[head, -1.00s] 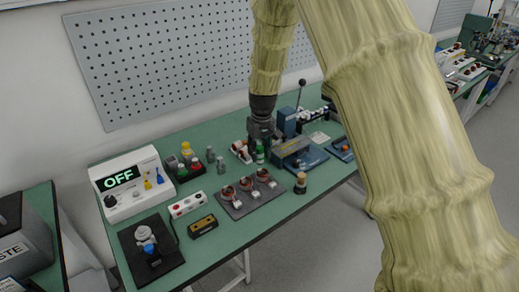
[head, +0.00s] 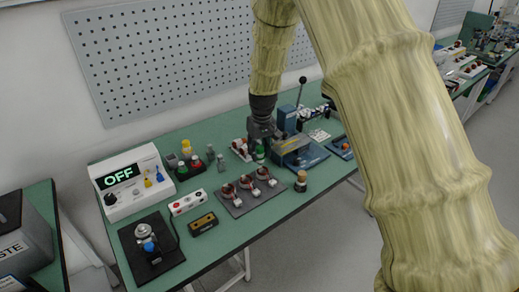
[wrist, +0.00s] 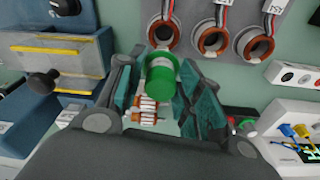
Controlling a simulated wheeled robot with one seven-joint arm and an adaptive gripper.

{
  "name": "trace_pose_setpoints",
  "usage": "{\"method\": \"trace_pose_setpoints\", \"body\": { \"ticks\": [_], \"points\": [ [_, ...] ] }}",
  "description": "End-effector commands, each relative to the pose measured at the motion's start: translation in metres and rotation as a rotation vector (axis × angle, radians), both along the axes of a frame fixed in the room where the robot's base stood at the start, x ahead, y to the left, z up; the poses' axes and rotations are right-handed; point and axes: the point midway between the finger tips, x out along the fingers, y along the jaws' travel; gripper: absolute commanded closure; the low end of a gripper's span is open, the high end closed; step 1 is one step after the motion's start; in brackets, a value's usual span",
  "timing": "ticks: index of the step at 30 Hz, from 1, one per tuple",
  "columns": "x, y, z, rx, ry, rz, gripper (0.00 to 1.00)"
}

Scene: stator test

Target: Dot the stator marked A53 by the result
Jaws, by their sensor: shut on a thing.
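My gripper (head: 261,138) is shut on a green capped bottle or marker (wrist: 162,76), held between the two fingers in the wrist view; it also shows in the head view (head: 260,154). Three copper-coloured stators (head: 229,190), (head: 246,181), (head: 262,173) with white tags sit on a dark grey tray (head: 240,208). In the wrist view they appear as rings (wrist: 163,32), (wrist: 213,38), (wrist: 256,45), beyond the held item and apart from it. The tester (head: 130,181) display reads OFF.
A blue lever press (head: 300,145) is close right of my gripper. A white and red part (head: 240,150) lies close by. A wooden-topped piece (head: 301,181) stands right of the tray, near the front edge.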

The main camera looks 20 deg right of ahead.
Motion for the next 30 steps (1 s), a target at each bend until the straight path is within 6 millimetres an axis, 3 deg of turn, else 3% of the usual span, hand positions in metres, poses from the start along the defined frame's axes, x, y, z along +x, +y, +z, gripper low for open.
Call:
{"method": "trace_pose_setpoints", "body": {
  "ticks": [30],
  "points": [
    [-0.0001,0.0001,-0.0051,0.000,0.000,0.000,0.87]
  ]
}}
